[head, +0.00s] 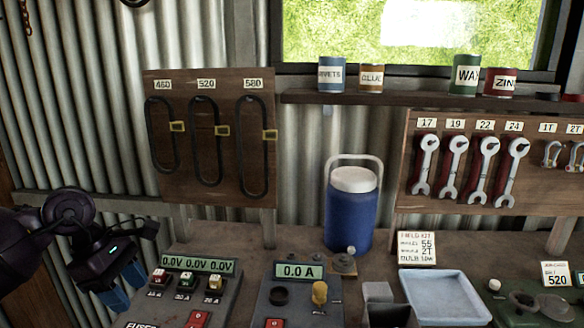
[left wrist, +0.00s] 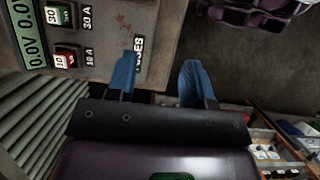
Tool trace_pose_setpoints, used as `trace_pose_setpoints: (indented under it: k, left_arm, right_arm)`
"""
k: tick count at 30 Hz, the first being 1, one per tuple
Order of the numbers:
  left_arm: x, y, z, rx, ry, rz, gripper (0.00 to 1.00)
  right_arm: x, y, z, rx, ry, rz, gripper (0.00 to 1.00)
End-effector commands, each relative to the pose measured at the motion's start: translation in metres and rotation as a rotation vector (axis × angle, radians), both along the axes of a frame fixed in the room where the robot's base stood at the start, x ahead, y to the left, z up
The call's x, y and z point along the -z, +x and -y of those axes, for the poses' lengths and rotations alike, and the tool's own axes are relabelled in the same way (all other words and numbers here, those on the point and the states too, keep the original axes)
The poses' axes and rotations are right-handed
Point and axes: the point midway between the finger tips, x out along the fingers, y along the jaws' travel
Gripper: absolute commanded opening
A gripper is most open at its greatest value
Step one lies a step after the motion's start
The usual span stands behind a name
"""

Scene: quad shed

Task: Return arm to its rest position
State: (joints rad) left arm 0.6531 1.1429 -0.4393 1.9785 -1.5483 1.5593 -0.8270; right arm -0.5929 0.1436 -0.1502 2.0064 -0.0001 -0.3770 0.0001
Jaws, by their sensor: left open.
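My left arm (head: 75,225) comes in from the left edge in the head view, dark and bent. Its gripper (head: 122,292) has blue fingers and hangs at the lower left, left of the fuse panel. In the left wrist view the two blue fingers of the left gripper (left wrist: 158,78) stand apart with nothing between them. The fuse panel (left wrist: 105,45) lies beyond the fingers there, and one fingertip overlaps its edge in the picture. Whether they touch cannot be told. My right gripper is not in view.
The bench holds the fuse panel (head: 185,290), an ammeter box (head: 298,296), a blue jug (head: 352,215) and a light-blue tray (head: 447,298). Behind are a belt board (head: 180,150) and a wrench board (head: 470,202). Dark floor (left wrist: 215,80) is open beside the panel.

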Motion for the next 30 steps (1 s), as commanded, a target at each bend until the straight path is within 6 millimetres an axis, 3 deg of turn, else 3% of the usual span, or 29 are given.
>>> trace_pose_setpoints:
  k: [6,12,15,19,23,30]
  left_arm:
    - [0.016,-0.018,0.069,-0.089,-0.384,-0.052,0.47]
    - [0.005,-0.032,0.123,-0.271,-0.812,-0.157,0.47]
    - [-0.006,-0.035,0.138,-0.391,-1.019,-0.226,0.47]
    - [-0.021,-0.035,0.144,-0.575,-1.276,-0.329,0.47]
    - [-0.029,-0.030,0.137,-0.786,-1.516,-0.448,0.47]
    - [-0.020,-0.021,0.096,-1.247,-1.900,-0.680,0.47]
  right_arm:
    - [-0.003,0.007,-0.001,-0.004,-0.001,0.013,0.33]
    - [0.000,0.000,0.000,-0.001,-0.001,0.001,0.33]
    - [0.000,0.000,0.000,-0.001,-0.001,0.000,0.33]
    - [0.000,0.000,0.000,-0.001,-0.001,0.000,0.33]
    - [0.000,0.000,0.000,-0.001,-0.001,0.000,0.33]
    - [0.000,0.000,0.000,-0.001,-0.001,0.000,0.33]
